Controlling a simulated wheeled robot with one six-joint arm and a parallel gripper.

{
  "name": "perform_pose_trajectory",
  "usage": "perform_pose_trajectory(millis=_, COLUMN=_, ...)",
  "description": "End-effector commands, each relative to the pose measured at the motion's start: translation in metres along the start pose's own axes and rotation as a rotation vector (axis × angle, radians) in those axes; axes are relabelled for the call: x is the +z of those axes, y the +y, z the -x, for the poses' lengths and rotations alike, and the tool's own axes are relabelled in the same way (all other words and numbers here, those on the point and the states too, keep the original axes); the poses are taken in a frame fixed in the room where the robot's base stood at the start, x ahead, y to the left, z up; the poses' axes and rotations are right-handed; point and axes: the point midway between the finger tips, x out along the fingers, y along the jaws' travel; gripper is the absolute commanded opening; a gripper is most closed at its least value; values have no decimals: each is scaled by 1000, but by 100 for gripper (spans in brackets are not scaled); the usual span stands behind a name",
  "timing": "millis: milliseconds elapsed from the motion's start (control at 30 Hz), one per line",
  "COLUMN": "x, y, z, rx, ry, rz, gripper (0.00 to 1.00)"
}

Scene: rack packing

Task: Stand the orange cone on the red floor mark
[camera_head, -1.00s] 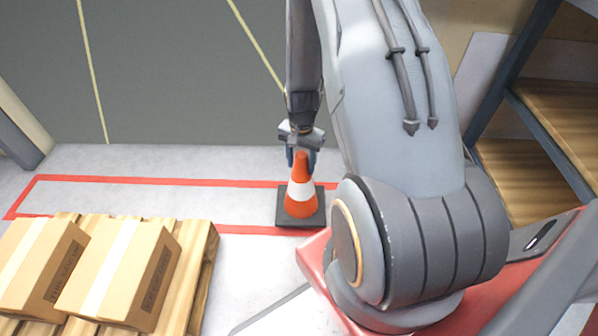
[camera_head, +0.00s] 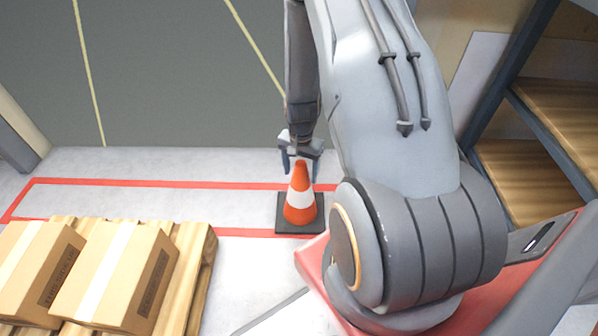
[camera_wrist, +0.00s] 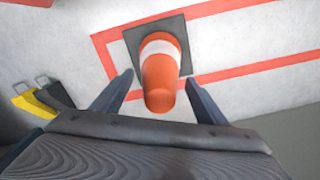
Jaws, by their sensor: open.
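The orange cone (camera_head: 300,207) has a white band and a dark square base. It stands upright on the floor, at the right part of the red floor mark (camera_head: 130,182), a rectangular outline. Its base overlaps the outline's lower line. In the wrist view the cone (camera_wrist: 160,85) stands between and beyond my fingers, and the red line (camera_wrist: 250,68) runs beside its base. My gripper (camera_head: 300,160) is open at the cone's tip; it also shows in the wrist view (camera_wrist: 160,88). I see no finger touching the cone.
A wooden pallet (camera_head: 200,262) with cardboard boxes (camera_head: 112,275) stands at the lower left. A shelf rack with wooden boards (camera_head: 560,115) stands at the right. A yellow and black object (camera_wrist: 38,102) lies left in the wrist view. The outline's left part is clear floor.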

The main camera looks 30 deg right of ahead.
Motion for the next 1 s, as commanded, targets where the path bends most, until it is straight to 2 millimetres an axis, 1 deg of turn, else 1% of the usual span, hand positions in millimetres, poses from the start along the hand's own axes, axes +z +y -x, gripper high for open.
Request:
perform_pose_trajectory(millis=133, x=0, y=0, z=5, rx=-1, ry=1, rz=0, gripper=67)
perform_pose_trajectory(millis=233, x=0, y=0, z=18, rx=-1, ry=2, rz=0, gripper=67)
perform_pose_trajectory(millis=367, x=-1, y=0, z=44, rx=-2, ry=3, rz=0, gripper=67)
perform_pose_trajectory(millis=500, x=0, y=0, z=74, rx=-2, ry=3, rz=0, gripper=67)
perform_pose_trajectory(millis=700, x=0, y=0, z=107, rx=-1, ry=2, rz=0, gripper=67)
perform_pose_trajectory(millis=833, x=0, y=0, z=118, rx=0, ry=1, rz=0, gripper=67)
perform_pose_trajectory(millis=1000, x=0, y=0, z=123, rx=0, ry=0, rz=0, gripper=67)
